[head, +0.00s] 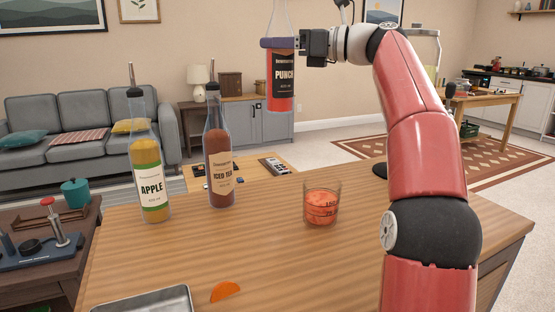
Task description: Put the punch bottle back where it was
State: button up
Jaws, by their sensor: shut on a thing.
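The punch bottle (282,88) is clear with red liquid and a black "PUNCH" label. It hangs upright in the air above the far part of the wooden counter (290,268), and its top is cut off by the upper picture edge. My gripper (282,43) is shut around its upper body, reaching in from the right. A glass (322,205) holding orange-red contents stands right of centre, below the held bottle.
An orange slice (225,291) lies at the counter's front, beside a metal tray (145,301) cut off by the lower edge. The counter between the iced tea bottle and the glass is bare. A side table (40,240) with bar tools stands at the left.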

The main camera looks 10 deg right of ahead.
notch_tip(320, 180, down, 19)
jog(key=b, duration=0.1)
jog(key=shift+f, duration=0.15)
dwell(0.4)
jog(key=shift+s, duration=0.1)
jog(key=o, duration=1.5)
jog(key=shift+f, duration=0.2)
jog(key=v, duration=1.2)
jog(key=shift+r, duration=0.1)
